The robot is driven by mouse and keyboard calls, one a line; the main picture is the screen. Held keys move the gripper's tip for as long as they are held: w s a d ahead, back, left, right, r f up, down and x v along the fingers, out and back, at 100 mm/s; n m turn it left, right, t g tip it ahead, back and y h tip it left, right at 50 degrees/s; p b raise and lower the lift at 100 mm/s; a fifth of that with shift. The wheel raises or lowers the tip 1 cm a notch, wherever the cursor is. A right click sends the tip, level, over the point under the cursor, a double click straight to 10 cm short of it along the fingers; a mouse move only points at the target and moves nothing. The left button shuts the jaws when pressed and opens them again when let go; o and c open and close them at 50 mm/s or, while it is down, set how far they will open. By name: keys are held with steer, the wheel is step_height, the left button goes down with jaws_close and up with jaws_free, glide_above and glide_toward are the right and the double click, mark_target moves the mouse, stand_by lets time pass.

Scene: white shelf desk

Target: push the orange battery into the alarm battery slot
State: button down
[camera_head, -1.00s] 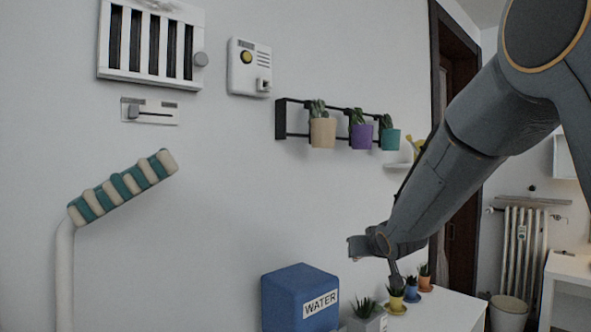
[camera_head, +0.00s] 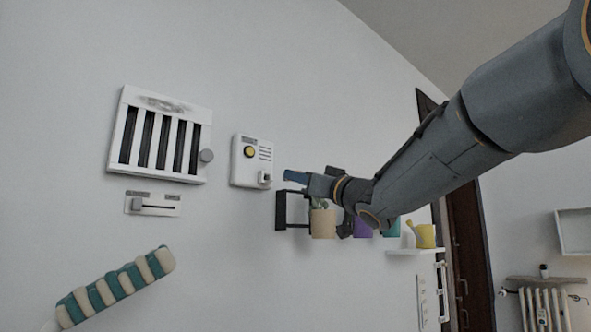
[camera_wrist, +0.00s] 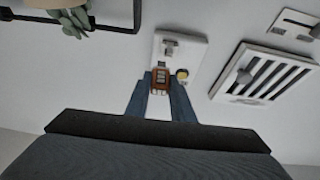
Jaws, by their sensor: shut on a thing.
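The alarm (camera_head: 251,162) is a white wall box with a round yellow button, speaker slits and a small protruding part at its lower right. My gripper (camera_head: 290,176) is just right of the alarm in the head view. In the wrist view my gripper (camera_wrist: 160,90) is shut on the orange battery (camera_wrist: 160,78), which sits between the blue fingertips. The battery points at the alarm (camera_wrist: 180,50), overlapping its near edge in the picture. I cannot tell whether it touches the alarm. The battery is not made out in the head view, and the slot is not clearly seen.
A white slatted vent (camera_head: 160,135) with a round knob and a slider panel (camera_head: 152,204) are left of the alarm. A black wall rack (camera_head: 281,211) with potted plants (camera_head: 323,223) is just below my gripper. A striped lamp (camera_head: 117,288) is at lower left.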

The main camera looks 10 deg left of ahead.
steer(key=shift+s+a+r+y, duration=0.15)
steer(key=shift+s+r, duration=0.15)
steer(key=shift+r, duration=0.2)
steer(key=shift+s+a+r+y, duration=0.15)
steer(key=shift+s+r, duration=0.15)
steer(key=shift+r, duration=0.15)
steer(key=shift+f, duration=0.25)
steer(key=shift+w+a+p, duration=0.45)
steer(key=shift+w+a, duration=1.45)
steer(key=shift+a, duration=0.2)
steer(key=shift+w+a+p, duration=0.65)
steer(key=shift+w+a, duration=0.3)
steer(key=shift+a, duration=0.15)
stand_by(0.5)
steer(key=c, duration=1.5)
jaws_free()
steer(key=shift+o, duration=0.2)
steer(key=shift+b+v, duration=1.85)
steer(key=shift+v, duration=2.05)
